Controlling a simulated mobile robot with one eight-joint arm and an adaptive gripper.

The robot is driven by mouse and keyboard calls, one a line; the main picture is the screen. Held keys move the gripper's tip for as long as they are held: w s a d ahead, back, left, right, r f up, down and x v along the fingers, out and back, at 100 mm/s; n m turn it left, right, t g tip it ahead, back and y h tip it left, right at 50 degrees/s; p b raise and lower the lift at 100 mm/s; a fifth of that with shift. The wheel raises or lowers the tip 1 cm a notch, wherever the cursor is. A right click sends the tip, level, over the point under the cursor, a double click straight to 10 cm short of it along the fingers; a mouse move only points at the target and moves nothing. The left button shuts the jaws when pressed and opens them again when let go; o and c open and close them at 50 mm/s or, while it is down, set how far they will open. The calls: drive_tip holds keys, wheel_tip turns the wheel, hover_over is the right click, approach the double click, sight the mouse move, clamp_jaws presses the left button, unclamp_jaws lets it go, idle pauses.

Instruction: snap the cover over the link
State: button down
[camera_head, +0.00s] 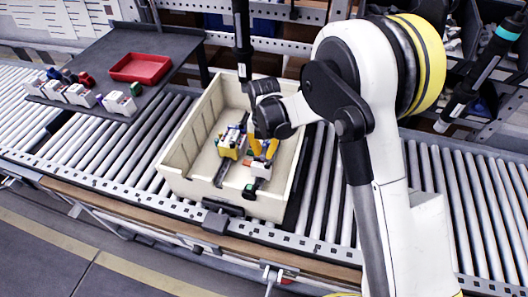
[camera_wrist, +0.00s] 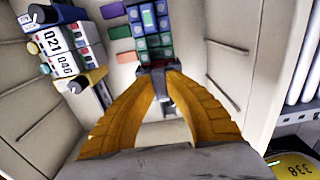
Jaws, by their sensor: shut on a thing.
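My gripper (camera_head: 264,150) has yellow fingers and reaches down into the cream bin. In the wrist view its fingertips (camera_wrist: 157,70) close on a small dark piece, mostly hidden between them; I cannot tell whether this is the cover. Just beyond the tips lies a cluster of green, blue and reddish blocks (camera_wrist: 150,22); whether the piece touches it is unclear. In the head view, an assembly (camera_head: 260,170) with white, red and dark green parts lies under the gripper. A second assembly (camera_head: 230,148), yellow and white, lies to its left. I cannot make out the link.
The cream bin (camera_head: 176,165) has high walls around the work and stands on a roller conveyor (camera_head: 105,145). In the wrist view, numbered modules (camera_wrist: 62,48) stand left of the fingers. A dark shelf with a red tray (camera_head: 141,68) and white modules (camera_head: 119,103) is at left.

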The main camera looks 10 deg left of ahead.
drive_tip(key=shift+f+b, duration=0.45)
drive_tip(key=shift+b, duration=0.1)
idle(0.7)
drive_tip(key=c, duration=1.5)
unclamp_jaws()
drive_tip(key=shift+o, duration=0.2)
drive_tip(key=shift+r, duration=0.1)
wheel_tip(320, 180, up, 12)
